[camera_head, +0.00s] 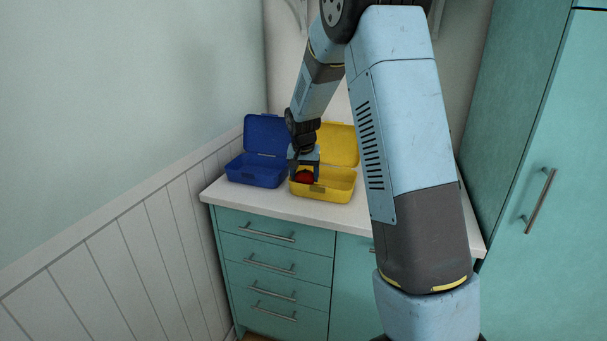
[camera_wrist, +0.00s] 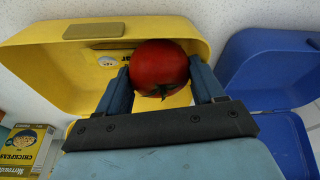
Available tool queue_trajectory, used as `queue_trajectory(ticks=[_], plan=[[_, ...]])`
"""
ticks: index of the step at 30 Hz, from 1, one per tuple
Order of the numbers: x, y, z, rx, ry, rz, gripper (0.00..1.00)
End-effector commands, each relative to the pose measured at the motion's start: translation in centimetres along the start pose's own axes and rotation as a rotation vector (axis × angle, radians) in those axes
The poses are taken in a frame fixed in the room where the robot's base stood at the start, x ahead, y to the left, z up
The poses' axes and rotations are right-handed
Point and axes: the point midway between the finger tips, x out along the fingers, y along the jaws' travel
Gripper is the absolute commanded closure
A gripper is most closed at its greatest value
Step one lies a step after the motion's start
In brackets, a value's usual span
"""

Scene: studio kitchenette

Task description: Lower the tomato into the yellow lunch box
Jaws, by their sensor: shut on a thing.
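The red tomato (camera_wrist: 160,62) with a dark green stem is between the two fingers of my gripper (camera_wrist: 161,72), which is shut on it. In the head view the tomato (camera_head: 304,177) shows at the left end of the open yellow lunch box (camera_head: 333,188), below my gripper (camera_head: 304,170). The wrist view shows the yellow lunch box (camera_wrist: 45,52) behind the tomato. The tomato is over or just within its opening; I cannot tell how deep or whether it touches the floor.
An open blue lunch box (camera_head: 256,172) stands close on the left; it is at the right in the wrist view (camera_wrist: 268,70). A chickpeas package (camera_wrist: 22,147) shows at the wrist view's lower left. The white counter (camera_head: 270,202) has a narrow clear front strip.

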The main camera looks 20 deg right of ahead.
Motion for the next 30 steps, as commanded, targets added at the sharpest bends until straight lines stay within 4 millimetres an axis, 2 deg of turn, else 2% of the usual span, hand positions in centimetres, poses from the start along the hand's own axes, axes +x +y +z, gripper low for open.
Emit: queue_trajectory(ticks=[7,8,16,25,30], plan=[[0.0,0.0,0.0,0.0,0.0,0.0,0.65],[0.0,0.0,0.0,0.0,0.0,0.0,0.3],[0.0,0.0,0.0,0.0,0.0,0.0,0.04],[-0.1,0.0,0.0,0.0,0.0,0.0,0.03],[-1.4,0.0,-0.3,0.002,0.001,0.0,0.03]])
